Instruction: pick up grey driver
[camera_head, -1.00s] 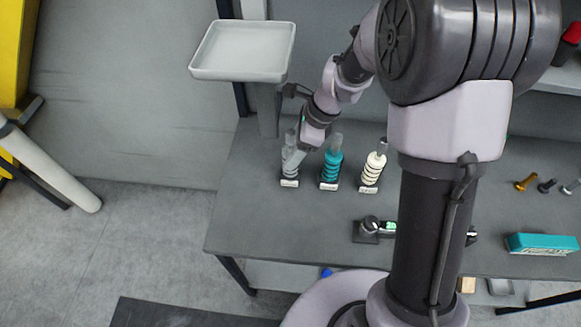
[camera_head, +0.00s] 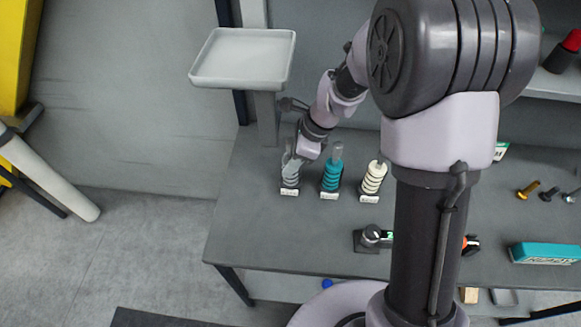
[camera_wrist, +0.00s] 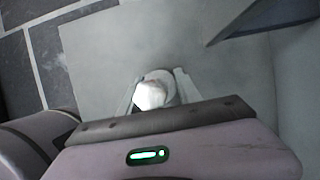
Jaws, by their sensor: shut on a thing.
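The grey driver (camera_head: 290,181) stands upright at the left end of a row of drivers on the workbench, with a white label at its base. My gripper (camera_head: 291,164) is at its upper part, coming down from the upper right. In the wrist view my gripper (camera_wrist: 156,88) has a finger on each side of the pale, brightly lit end of the grey driver (camera_wrist: 152,95), and is shut on it. The driver's lower part is hidden in the wrist view. I cannot tell whether it is clear of its holder.
A teal driver (camera_head: 331,176) and a white driver (camera_head: 373,179) stand close to the right. A grey tray (camera_head: 243,58) is raised on a post behind. A dark device (camera_head: 372,238) sits in front; bolts (camera_head: 528,190) and a teal box (camera_head: 545,253) lie right.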

